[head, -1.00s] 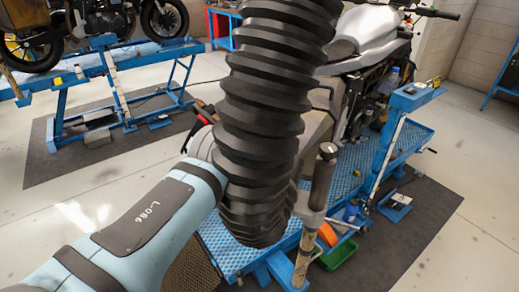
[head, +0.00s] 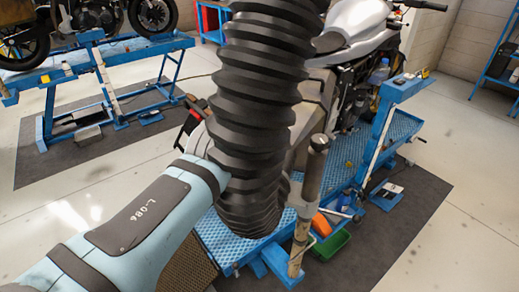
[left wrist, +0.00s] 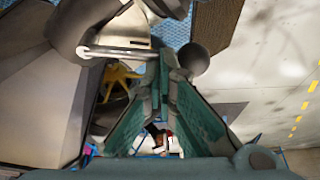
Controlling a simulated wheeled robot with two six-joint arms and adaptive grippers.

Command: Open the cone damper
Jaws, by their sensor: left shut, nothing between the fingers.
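My left arm comes in from the left in the head view. Its gripper is hidden there behind the black corrugated hose (head: 255,110). In the left wrist view the left gripper (left wrist: 166,72) is shut and empty, its green-padded fingers meeting at the tips. A round dark grey knob (left wrist: 193,59) sits just right of the fingertips; I cannot tell whether they touch. A grey metal body with a pale bar (left wrist: 112,52) lies just beyond and left of the tips. The cone and damper cannot be made out for certain. My right gripper is not in view.
The hose hangs across the middle, close to my left wrist. A post with a grey top (head: 316,160) stands right of it. A blue lift platform (head: 225,245) carries a silver motorcycle (head: 355,25). A green tray (head: 330,245) lies low. Open floor is at right.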

